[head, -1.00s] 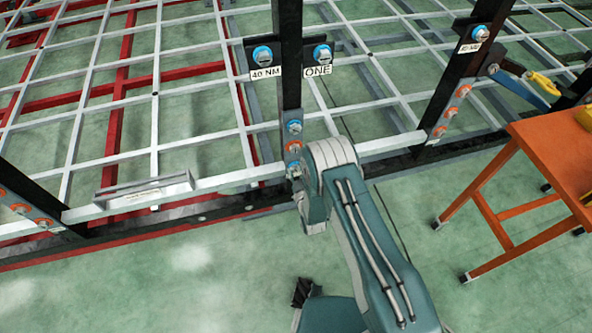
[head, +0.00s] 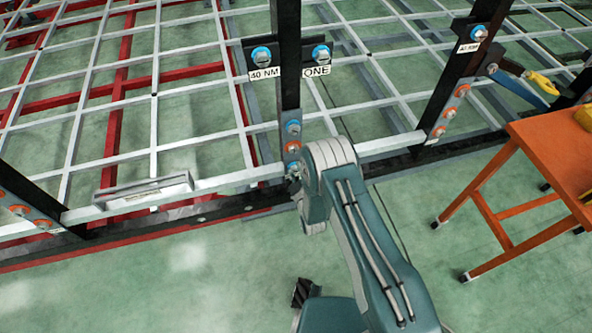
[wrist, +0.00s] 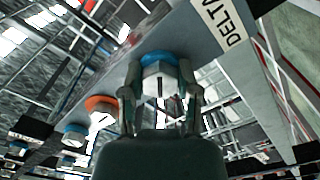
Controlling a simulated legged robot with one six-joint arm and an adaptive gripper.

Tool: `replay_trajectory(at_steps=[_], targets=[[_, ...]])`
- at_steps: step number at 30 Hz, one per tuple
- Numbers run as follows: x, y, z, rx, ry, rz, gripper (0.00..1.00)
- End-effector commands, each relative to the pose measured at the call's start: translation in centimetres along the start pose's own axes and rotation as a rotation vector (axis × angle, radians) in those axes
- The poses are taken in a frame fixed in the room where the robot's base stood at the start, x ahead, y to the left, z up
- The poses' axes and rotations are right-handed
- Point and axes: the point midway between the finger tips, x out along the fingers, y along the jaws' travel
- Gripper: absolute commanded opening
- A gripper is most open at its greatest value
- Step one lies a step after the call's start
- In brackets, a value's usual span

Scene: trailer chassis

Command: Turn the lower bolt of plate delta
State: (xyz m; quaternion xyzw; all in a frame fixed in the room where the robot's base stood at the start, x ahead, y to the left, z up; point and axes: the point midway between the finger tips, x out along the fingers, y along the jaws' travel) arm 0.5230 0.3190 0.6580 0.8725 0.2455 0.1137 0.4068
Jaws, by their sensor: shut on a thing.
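Plate delta (wrist: 205,62) is a grey plate with a DELTA label (wrist: 225,20) in the wrist view. In the head view the plate (head: 291,138) is fixed to the dark central post. Its lower bolt (wrist: 155,64) has a hex head with a blue ring. My gripper (wrist: 157,92) has one finger on each side of this bolt head and is shut on it. An orange-ringed bolt (wrist: 101,104) and another blue-ringed bolt (wrist: 75,133) line up along the plate.
Bolts above carry the labels 40 NM (head: 264,73) and ONE (head: 317,71). An orange table (head: 553,146) stands at right. A grey tray-like piece (head: 145,190) lies on the rail at left. The green floor (head: 160,280) in front is clear.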

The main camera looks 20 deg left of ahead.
Motion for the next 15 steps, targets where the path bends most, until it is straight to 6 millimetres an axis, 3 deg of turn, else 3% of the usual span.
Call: replay_trajectory(at_steps=[8,9,10,11,15], targets=[[0.19,-0.12,-0.41,0.000,0.011,-0.003,0.00],[0.18,-0.12,-0.41,0.000,0.011,-0.003,0.55],[0.17,-0.11,-0.41,0.000,0.010,-0.003,0.68],[0.15,-0.10,-0.39,0.000,0.010,-0.003,0.77],[0.08,-0.07,-0.28,0.000,0.007,-0.002,0.77]])
